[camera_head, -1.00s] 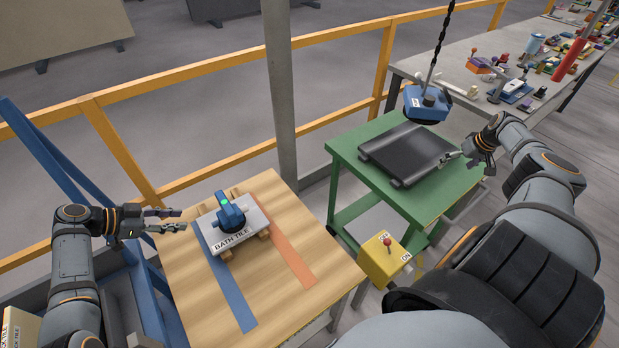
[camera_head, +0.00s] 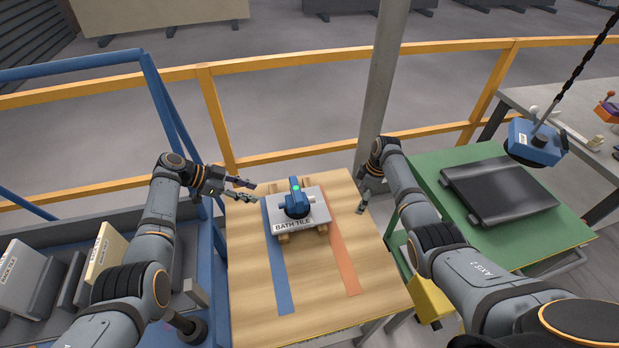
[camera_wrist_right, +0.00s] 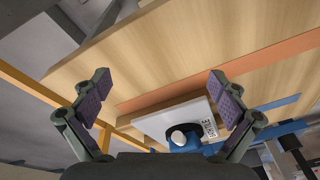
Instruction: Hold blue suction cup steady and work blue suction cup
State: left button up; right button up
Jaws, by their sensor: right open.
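The blue suction cup (camera_head: 296,198) sits on a pale tile marked BATH TILE (camera_head: 315,212), with a green spot on its top. The tile rests on wooden strips on the wooden table (camera_head: 250,275). My left gripper (camera_head: 252,190) is open to the left of the tile, its fingers pointing at the cup without visible contact. My right gripper (camera_head: 363,197) is to the right of the tile near the table's right edge. In the right wrist view it (camera_wrist_right: 160,95) is open and empty, with the suction cup (camera_wrist_right: 185,137) and tile (camera_wrist_right: 160,122) beyond its fingers.
A blue strip (camera_head: 277,270) and an orange strip (camera_head: 345,260) run along the table. A green table (camera_head: 425,165) with a black pad (camera_head: 500,190) stands to the right, under a hanging blue hoist (camera_head: 535,143). A grey post (camera_head: 382,90) and yellow railing (camera_head: 290,65) stand behind.

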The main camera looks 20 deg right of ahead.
aim_at(306, 198)
jog(key=w+a+r+n, duration=0.1)
jog(key=a+r+n, duration=0.1)
jog(key=a, duration=0.4)
jog(key=w+a+r+n+h, duration=0.1)
jog(key=a+r, duration=0.4)
jog(key=a, duration=0.1)
jog(key=w+a+r+n+h, duration=0.1)
jog(key=w+a+r+n, duration=0.1)
jog(key=a+r, duration=0.2)
jog(key=shift+a+n, duration=0.3)
jog(key=shift+a, duration=0.75)
notch_tip(306, 198, down, 11)
jog(key=shift+r, duration=0.15)
jog(key=shift+s, duration=0.1)
jog(key=shift+c, duration=0.2)
grip_shut()
